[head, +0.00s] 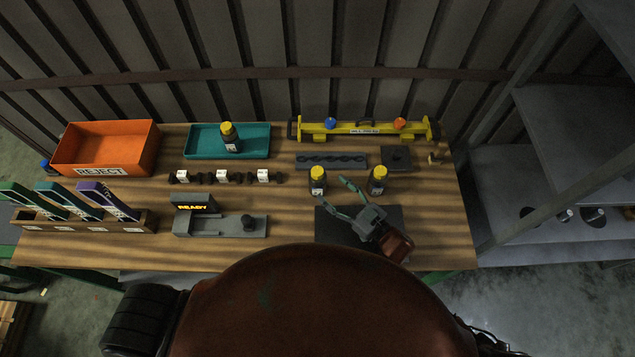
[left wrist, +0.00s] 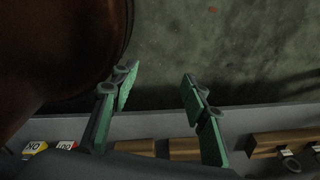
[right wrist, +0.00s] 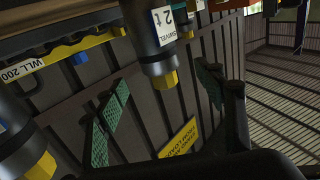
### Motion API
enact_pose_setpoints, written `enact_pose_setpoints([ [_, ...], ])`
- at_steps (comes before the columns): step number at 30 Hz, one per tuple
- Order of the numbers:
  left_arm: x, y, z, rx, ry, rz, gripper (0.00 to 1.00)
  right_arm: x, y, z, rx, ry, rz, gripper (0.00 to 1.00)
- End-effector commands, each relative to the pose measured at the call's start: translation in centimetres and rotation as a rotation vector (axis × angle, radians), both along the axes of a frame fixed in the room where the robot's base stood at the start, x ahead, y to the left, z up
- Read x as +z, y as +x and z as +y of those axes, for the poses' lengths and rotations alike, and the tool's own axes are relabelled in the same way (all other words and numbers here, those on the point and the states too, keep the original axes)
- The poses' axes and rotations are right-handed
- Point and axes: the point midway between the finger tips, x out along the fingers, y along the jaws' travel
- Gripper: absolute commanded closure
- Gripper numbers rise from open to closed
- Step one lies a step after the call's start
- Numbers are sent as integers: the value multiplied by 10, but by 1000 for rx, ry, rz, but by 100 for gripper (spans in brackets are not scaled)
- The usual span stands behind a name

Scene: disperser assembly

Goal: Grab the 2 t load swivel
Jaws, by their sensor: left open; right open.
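Two dark, yellow-capped swivels stand upright near the mat, the left one (head: 318,182) and the right one (head: 378,182). The right wrist view shows a swivel labelled "2t" (right wrist: 165,30), upside down in that picture; it seems to be the left of these two. A second yellow-capped swivel (right wrist: 25,145) shows there at lower left. My right gripper (head: 341,197) is open and empty, its fingers pointing left between and in front of the pair, apart from both. In its wrist view the open fingers (right wrist: 155,105) lie below the 2t swivel. My left gripper (left wrist: 160,110) is open and empty over the floor.
A third yellow-capped swivel (head: 231,139) stands on the teal tray (head: 262,148). A yellow beam (head: 362,130) lies behind the pair, near a dark slotted plate (head: 331,161). The dark mat (head: 330,232) lies under my right gripper. An orange reject bin (head: 102,150) is at left.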

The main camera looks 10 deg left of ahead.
Motion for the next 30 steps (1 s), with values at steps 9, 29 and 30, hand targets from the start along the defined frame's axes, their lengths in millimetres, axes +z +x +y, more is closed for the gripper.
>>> enact_pose_setpoints([
  [9, 4, 29, -1, -6, -2, -37, 58, 3, 17, 26, 2, 1, -3, 37],
  [29, 4, 13, 1, -2, 0, -17, 58, 2, 42, 64, 3, -1, -1, 41],
  [30, 4, 13, 1, -2, 0, -17, 58, 2, 42, 64, 2, -1, -1, 44],
])
